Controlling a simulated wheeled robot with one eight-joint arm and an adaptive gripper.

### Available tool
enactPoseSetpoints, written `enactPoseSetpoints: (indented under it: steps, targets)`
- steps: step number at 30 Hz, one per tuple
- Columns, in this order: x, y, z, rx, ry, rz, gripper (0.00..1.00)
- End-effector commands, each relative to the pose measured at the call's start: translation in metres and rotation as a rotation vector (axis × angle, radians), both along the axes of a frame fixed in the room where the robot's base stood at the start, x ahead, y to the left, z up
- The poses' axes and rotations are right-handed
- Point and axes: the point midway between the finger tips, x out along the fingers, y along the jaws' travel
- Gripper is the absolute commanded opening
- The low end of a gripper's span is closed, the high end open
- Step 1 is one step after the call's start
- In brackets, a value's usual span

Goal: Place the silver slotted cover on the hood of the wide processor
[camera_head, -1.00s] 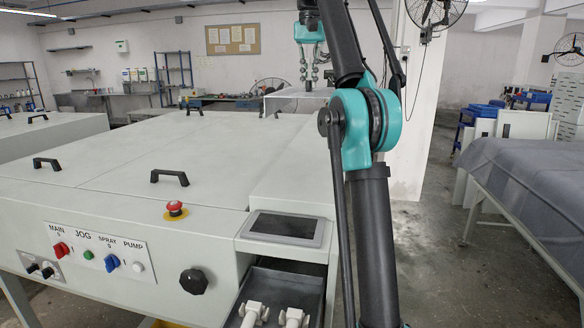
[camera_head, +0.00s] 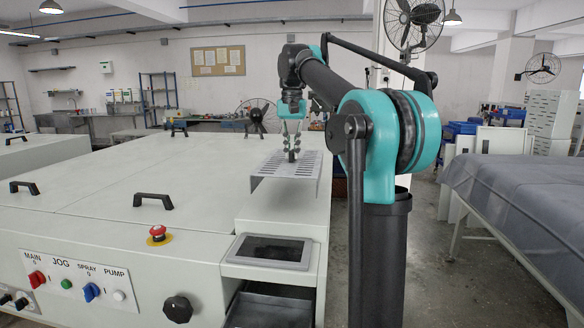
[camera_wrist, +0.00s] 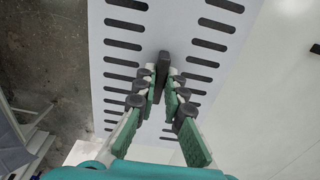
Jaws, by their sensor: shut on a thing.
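The silver slotted cover (camera_head: 268,168) is a bent metal sheet with rows of slots. It is over the right part of the wide processor's pale hood (camera_head: 262,212) in the head view. My gripper (camera_head: 292,152) is above the cover's middle, with its fingers closed on the cover's dark upright handle. In the wrist view, the fingertips (camera_wrist: 163,85) pinch this handle (camera_wrist: 163,62), and the slotted face (camera_wrist: 150,50) spreads around it. The cover looks about level. Whether its lower edges touch the hood, I cannot tell.
Black handles (camera_head: 152,199) stand up from the lids at left. A red stop button (camera_head: 157,235) and a screen (camera_head: 270,250) are at the front. Floor shows beyond the cover's left edge in the wrist view. A grey-covered table (camera_head: 520,185) stands at right.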

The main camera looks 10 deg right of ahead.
Motion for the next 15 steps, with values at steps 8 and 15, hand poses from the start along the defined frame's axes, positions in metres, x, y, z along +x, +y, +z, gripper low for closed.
enactPoseSetpoints:
  steps: [8,15]
  targets:
    - [0.0,0.0,-0.024,0.0,0.0,0.0,0.0]
    - [0.0,0.0,-0.051,0.0,0.0,0.0,0.0]
